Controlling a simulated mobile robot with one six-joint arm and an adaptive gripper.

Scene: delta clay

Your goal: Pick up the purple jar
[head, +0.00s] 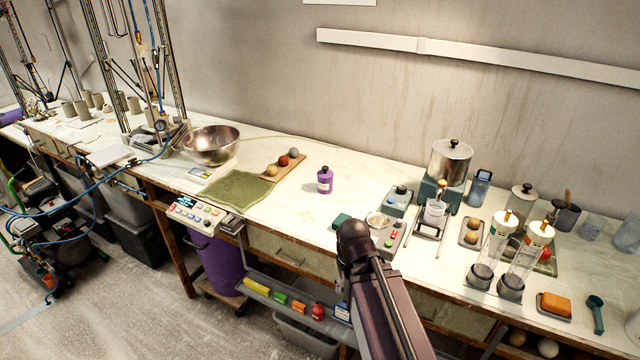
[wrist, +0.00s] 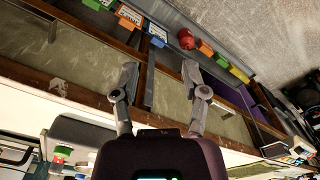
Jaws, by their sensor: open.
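The purple jar (head: 324,181) stands upright on the white bench top in the head view, with a dark cap and a pale label. It does not show in the wrist view. My arm comes up from the bottom of the head view and ends at the bench's front edge, to the right of and nearer than the jar; its fingers are hidden there. In the wrist view my gripper (wrist: 158,84) has its two fingers spread apart with nothing between them. It faces the bench front and the shelf below.
A green mat (head: 238,188), a wooden board with several balls (head: 285,166) and a steel bowl (head: 209,145) lie left of the jar. Scales and glassware crowd the right. Bench top around the jar is clear. Several coloured blocks sit on a low shelf (head: 270,300).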

